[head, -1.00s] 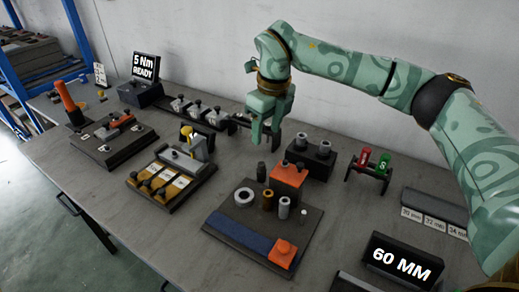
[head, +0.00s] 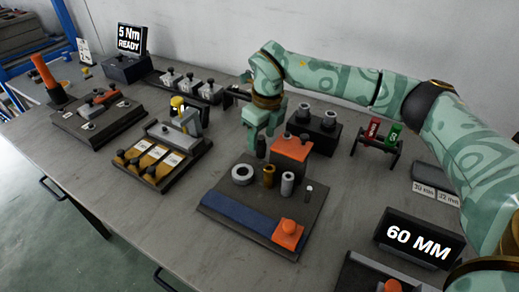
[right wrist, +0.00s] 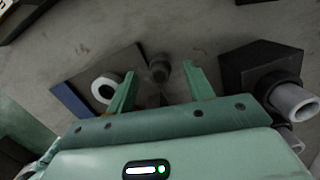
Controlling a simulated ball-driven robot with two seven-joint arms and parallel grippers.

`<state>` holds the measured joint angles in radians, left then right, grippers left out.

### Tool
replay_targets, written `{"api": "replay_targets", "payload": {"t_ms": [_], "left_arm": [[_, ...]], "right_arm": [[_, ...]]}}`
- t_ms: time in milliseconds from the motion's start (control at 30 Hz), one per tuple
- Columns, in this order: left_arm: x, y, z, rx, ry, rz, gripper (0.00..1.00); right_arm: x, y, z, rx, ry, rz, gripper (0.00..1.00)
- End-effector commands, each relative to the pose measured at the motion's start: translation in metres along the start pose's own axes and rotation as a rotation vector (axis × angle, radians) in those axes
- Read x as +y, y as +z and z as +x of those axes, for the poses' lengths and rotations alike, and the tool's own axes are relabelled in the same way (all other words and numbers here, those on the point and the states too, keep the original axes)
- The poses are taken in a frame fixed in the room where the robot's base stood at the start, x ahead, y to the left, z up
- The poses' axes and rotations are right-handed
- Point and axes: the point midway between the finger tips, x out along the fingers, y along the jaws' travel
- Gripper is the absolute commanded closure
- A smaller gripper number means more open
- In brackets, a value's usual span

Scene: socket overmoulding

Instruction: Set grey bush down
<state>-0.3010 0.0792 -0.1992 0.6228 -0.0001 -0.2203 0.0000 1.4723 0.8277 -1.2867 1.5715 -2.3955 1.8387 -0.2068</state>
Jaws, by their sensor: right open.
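A light grey bush (head: 287,183) stands upright on the dark plate (head: 228,205) in the head view, beside a brass bush (head: 268,175) and a pale ring (head: 242,174). My right gripper (head: 258,143) is above the back edge of this plate, beside the orange block. In the right wrist view its fingers (right wrist: 160,86) are apart, with nothing held between them. A dark round post (right wrist: 160,72) shows beyond the gap; I cannot tell its distance from the fingertips. The pale ring (right wrist: 105,88) shows past the left finger. My left gripper is not in view.
An orange block (head: 290,151) with dark pegs stands close to the right gripper. A black block (head: 320,138) with grey tubes stands behind it. A red and green holder (head: 374,146) and a "60 MM" sign (head: 419,242) are to the right.

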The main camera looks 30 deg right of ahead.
Motion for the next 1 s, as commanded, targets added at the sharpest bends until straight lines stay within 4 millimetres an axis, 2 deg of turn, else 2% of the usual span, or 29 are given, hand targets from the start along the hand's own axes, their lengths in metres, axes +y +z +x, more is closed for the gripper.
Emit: {"api": "replay_targets", "payload": {"t_ms": [33,100,367,500,567,867,1000], "left_arm": [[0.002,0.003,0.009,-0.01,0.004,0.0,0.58],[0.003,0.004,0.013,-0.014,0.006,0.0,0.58],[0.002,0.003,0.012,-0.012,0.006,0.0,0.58],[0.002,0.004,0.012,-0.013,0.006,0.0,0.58],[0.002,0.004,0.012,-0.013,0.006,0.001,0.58],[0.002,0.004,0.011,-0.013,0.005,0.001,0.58],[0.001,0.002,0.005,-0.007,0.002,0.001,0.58]], "right_arm": [[0.0,-0.002,0.019,0.009,0.003,0.0,0.48],[0.0,-0.001,0.028,0.007,0.002,0.0,0.48],[0.0,-0.001,0.028,0.001,0.0,0.0,0.48],[0.0,-0.001,0.028,0.001,0.0,0.0,0.87],[0.0,-0.001,0.028,0.001,0.0,0.0,1.0],[0.0,0.0,0.026,0.001,0.0,0.0,1.0],[0.0,0.001,0.014,-0.001,-0.001,0.0,1.0]]}}
